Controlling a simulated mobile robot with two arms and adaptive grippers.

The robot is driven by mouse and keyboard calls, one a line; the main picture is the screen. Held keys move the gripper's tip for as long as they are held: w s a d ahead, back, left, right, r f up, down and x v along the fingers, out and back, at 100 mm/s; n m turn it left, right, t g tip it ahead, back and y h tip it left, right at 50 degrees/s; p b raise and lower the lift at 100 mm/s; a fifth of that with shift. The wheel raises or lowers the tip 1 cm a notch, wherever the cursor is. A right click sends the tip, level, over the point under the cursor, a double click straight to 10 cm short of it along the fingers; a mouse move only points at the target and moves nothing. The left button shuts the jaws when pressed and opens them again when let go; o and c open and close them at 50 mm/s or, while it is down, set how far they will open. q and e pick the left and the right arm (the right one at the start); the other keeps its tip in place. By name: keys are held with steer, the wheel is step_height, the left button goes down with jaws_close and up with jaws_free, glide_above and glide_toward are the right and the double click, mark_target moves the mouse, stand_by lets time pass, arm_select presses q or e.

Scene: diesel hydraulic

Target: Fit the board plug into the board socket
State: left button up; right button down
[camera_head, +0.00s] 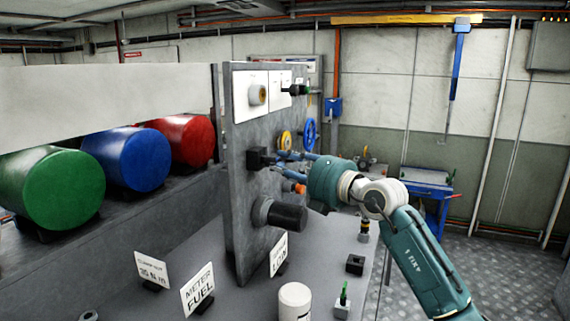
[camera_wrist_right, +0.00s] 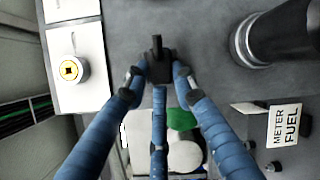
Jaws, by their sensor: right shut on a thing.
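My right gripper (camera_head: 285,162), with blue fingers, is at the upright grey board (camera_head: 243,200). Its fingers are closed around a small black block (camera_head: 262,158) against the board's face. In the right wrist view the right gripper (camera_wrist_right: 158,75) has its fingertips on both sides of this black block (camera_wrist_right: 157,66), which has a narrow black stub on top. The block looks like the board plug, but I cannot tell plug from socket or whether the two are joined. The contact with the board is partly hidden by the fingers. My left gripper is not in view.
A thick black cylinder (camera_head: 285,215) juts from the board just below the gripper. White panels with a round connector (camera_head: 258,94) are above. A blue valve wheel (camera_head: 310,134) is behind. Signs, a white canister (camera_head: 295,302) and a black block (camera_head: 355,264) stand on the bench.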

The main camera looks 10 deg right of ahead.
steer(key=shift+w+a+p, duration=0.3)
steer(key=shift+w+a, duration=0.05)
steer(key=shift+a, duration=0.2)
steer(key=c, duration=1.2)
jaws_free()
steer(key=shift+o, duration=0.2)
